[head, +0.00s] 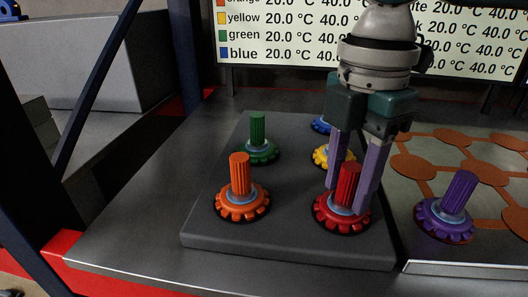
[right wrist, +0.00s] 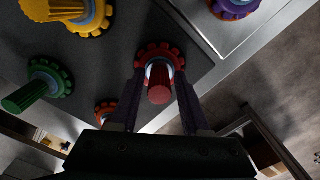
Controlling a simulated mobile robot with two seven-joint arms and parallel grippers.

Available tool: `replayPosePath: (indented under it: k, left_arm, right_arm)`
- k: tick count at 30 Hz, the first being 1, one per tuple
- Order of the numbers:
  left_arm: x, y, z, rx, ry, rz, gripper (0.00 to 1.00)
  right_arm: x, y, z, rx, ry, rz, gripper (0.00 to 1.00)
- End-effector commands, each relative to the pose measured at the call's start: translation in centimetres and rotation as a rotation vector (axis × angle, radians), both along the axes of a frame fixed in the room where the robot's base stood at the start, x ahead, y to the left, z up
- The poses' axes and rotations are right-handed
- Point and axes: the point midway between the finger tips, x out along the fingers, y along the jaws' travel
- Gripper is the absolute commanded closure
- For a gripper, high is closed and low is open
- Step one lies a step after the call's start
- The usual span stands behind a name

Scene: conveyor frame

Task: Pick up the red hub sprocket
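The red hub sprocket (head: 343,213) stands upright at the front right of a dark grey block (head: 290,249). It has a toothed red disc and a ribbed red post. My right gripper (head: 354,193) comes down from above with its two purple fingers on either side of the post. In the right wrist view the red sprocket (right wrist: 159,92) lies between the spread fingertips (right wrist: 157,88), with gaps visible beside the post. The gripper is open. My left gripper is not in view.
Orange (head: 242,204), green (head: 258,150), yellow (head: 321,156) and blue (head: 320,125) sprockets stand on the same block. A purple sprocket (head: 444,222) stands on a plate (head: 463,254) with orange circles at right. A display (head: 272,30) is behind. The table's left front is clear.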

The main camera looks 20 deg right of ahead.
Motion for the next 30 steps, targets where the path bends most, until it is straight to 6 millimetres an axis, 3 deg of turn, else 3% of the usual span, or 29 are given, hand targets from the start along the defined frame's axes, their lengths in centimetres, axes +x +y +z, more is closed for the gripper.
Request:
replayPosePath:
  k: [1, 12, 30]
  left_arm:
    - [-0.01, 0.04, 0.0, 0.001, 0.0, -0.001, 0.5]
    - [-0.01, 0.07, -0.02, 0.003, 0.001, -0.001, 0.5]
    - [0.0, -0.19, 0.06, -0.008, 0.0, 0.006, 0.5]
  right_arm:
    - [0.01, 0.0, 0.02, 0.0, 0.0, 0.0, 0.6]
    - [0.01, 0.0, 0.04, 0.0, 0.0, 0.0, 1.0]
    - [0.05, 0.01, 0.32, 0.001, -0.002, 0.0, 1.0]
